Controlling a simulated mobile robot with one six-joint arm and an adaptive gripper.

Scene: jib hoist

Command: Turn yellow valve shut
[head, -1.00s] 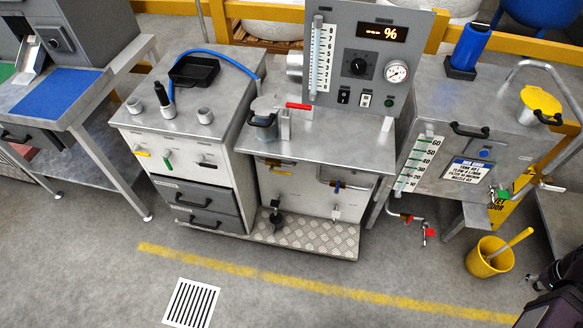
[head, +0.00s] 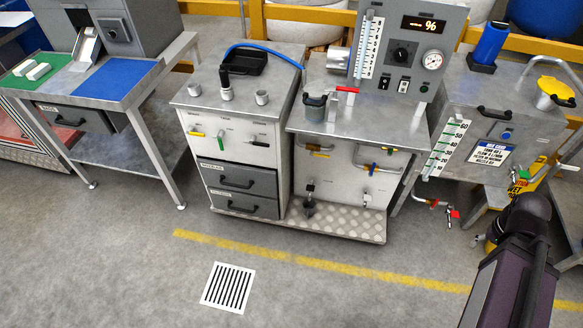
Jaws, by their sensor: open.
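A small yellow valve handle (head: 196,134) is on the upper front of the white drawer cabinet, left of a green handle (head: 220,138) and a black one. The yellow handle lies roughly level, pointing sideways. Another yellow lever (head: 318,148) sits on a pipe at the front of the middle cabinet, also about level; it is small and its exact angle is hard to tell. My gripper is not in view. Only dark links of my arm show at the lower right, well away from both yellow handles.
A gauge panel (head: 403,70) stands on the middle cabinet, above a chequered step plate (head: 335,222). A tank with a yellow funnel (head: 556,88) stands at right. A bench with a blue mat (head: 113,78) is at left. The floor around the drain grate (head: 228,287) is clear.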

